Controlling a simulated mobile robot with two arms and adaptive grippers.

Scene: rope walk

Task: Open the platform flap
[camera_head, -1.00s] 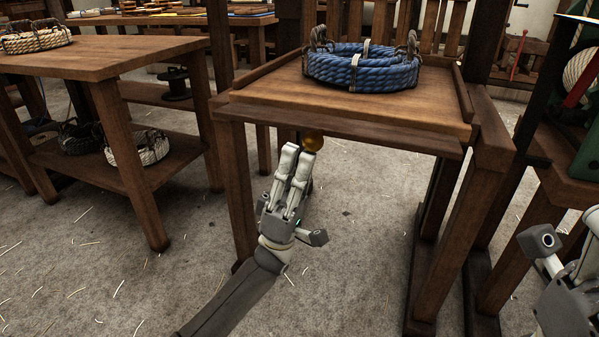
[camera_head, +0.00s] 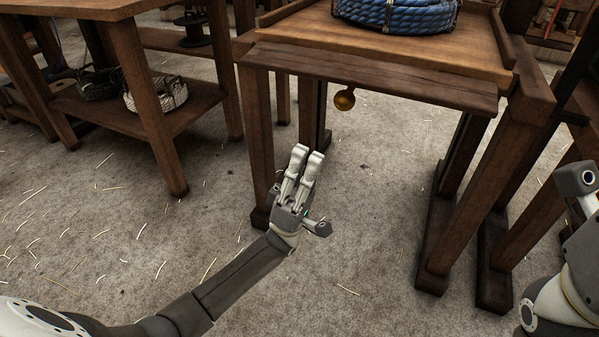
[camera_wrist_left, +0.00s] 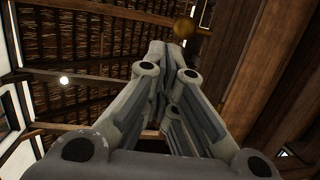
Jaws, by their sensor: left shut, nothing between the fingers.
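The platform flap (camera_head: 370,78) is a dark wooden board along the front edge of the platform (camera_head: 400,48). A brass ball knob (camera_head: 344,100) hangs below the flap. My left gripper (camera_head: 308,150) is shut and empty, below and a little left of the knob, apart from it. In the left wrist view the gripper (camera_wrist_left: 168,48) points upward, and the knob (camera_wrist_left: 186,28) shows just beyond the fingertips to the right. My right arm shows at the right edge of the head view; its fingers are out of frame.
A blue rope coil (camera_head: 396,14) lies on the platform. Wooden legs (camera_head: 468,190) stand on both sides beneath it. A side table with a lower shelf (camera_head: 185,110) holding rope coils stands at left. The floor (camera_head: 370,230) before and below the platform is clear apart from straw bits.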

